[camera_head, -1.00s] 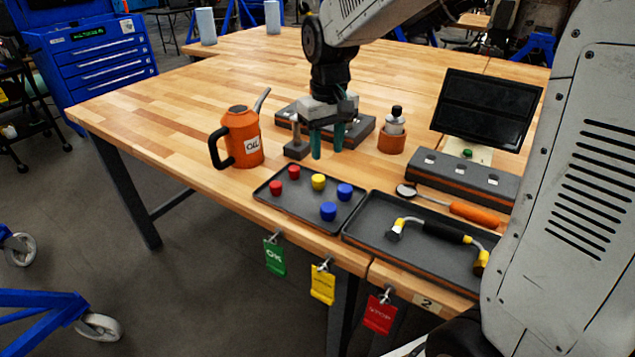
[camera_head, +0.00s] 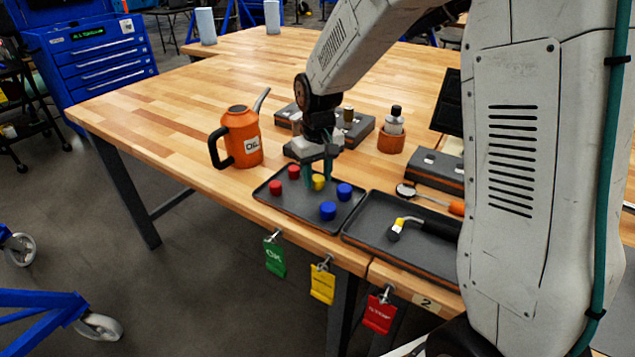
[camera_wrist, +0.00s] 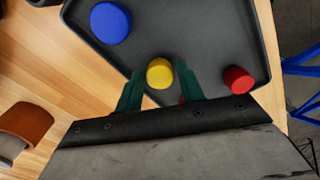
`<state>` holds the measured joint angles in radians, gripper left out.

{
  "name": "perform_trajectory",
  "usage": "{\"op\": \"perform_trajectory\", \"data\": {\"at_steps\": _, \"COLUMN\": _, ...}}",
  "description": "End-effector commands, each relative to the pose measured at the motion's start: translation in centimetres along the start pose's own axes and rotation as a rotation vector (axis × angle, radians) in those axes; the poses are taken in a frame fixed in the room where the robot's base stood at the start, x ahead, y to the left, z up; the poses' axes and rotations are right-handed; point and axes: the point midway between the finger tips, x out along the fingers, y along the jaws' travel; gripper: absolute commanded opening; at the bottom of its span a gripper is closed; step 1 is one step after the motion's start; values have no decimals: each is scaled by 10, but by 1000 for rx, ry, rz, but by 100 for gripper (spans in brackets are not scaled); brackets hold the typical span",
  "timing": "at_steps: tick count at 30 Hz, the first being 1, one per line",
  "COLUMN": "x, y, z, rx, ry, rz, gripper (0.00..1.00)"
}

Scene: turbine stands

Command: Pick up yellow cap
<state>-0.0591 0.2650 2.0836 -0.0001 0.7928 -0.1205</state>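The yellow cap (camera_head: 318,182) stands on the dark tray (camera_head: 290,203) near the front edge of the wooden table. My gripper (camera_head: 317,178) is over the tray with its green fingers pointing down at the cap. In the wrist view, the yellow cap (camera_wrist: 160,73) lies between the two spread fingertips of my gripper (camera_wrist: 159,78), with a visible space on each side. I cannot tell how far above the tray the fingertips are.
Red caps (camera_head: 275,187) and blue caps (camera_head: 328,210) share the tray close to the yellow cap. An orange oil can (camera_head: 241,140) stands to the left. A second tray (camera_head: 375,232) with a black-handled tool lies to the right.

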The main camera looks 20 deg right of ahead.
Motion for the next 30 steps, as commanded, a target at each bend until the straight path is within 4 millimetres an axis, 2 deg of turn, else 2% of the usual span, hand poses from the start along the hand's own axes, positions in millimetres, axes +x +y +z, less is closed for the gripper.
{"op": "perform_trajectory", "data": {"at_steps": 3, "x": 0, "y": 0, "z": 0, "rx": 0, "ry": 0, "rz": 0, "gripper": 38}}
{"op": "perform_trajectory", "data": {"at_steps": 4, "x": 0, "y": 0, "z": 0, "rx": 0, "ry": 0, "rz": 0, "gripper": 36}}
{"op": "perform_trajectory", "data": {"at_steps": 8, "x": 0, "y": 0, "z": 0, "rx": 0, "ry": 0, "rz": 0, "gripper": 0}}
{"op": "perform_trajectory", "data": {"at_steps": 22, "x": -4, "y": 0, "z": 0, "rx": 0, "ry": 1, "rz": 0, "gripper": 0}}
{"op": "perform_trajectory", "data": {"at_steps": 26, "x": -14, "y": 0, "z": 0, "rx": 0, "ry": 2, "rz": 0, "gripper": 0}}
{"op": "perform_trajectory", "data": {"at_steps": 30, "x": -33, "y": 0, "z": 0, "rx": 0, "ry": 3, "rz": 0, "gripper": 0}}
